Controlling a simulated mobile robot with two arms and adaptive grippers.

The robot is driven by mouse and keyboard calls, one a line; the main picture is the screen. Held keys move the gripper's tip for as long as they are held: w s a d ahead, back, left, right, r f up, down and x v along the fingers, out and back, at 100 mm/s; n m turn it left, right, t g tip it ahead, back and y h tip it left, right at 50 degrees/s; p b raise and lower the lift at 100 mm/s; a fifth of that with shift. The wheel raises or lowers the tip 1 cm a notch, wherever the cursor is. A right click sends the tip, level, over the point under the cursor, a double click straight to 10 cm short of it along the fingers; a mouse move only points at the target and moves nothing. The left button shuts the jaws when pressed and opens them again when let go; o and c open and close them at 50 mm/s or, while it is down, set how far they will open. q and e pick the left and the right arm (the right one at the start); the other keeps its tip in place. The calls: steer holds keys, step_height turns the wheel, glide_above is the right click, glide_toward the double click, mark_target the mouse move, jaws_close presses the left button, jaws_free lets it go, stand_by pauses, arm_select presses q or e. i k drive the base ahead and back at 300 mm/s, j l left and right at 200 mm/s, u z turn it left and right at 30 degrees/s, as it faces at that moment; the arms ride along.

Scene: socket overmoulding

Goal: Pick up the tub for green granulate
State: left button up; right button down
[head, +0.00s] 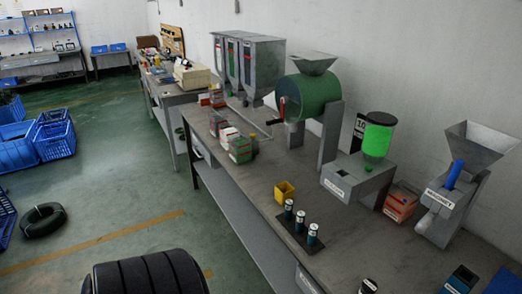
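A small yellow open tub (285,191) stands apart, nearer the front. Neither of my grippers is in view.
A green drum with a hopper (312,97), a machine with a green-filled container (375,140) and a grey hopper machine (465,175) stand along the wall. Several dark cylinders (300,222) stand on a black plate. Blue crates (55,138) lie on the floor.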

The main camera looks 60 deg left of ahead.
mark_target(240, 144)
steer(key=u, duration=2)
steer(key=i+j, duration=0.25)
steer(key=j, duration=0.15)
steer(key=i+j+z, duration=0.1)
steer(key=i+j, duration=0.15)
steer(key=j, duration=0.15)
steer(key=i+j, duration=0.25)
steer(key=j, duration=0.15)
steer(key=i+j+z, duration=0.1)
steer(key=i+j, duration=0.15)
steer(key=j, duration=0.15)
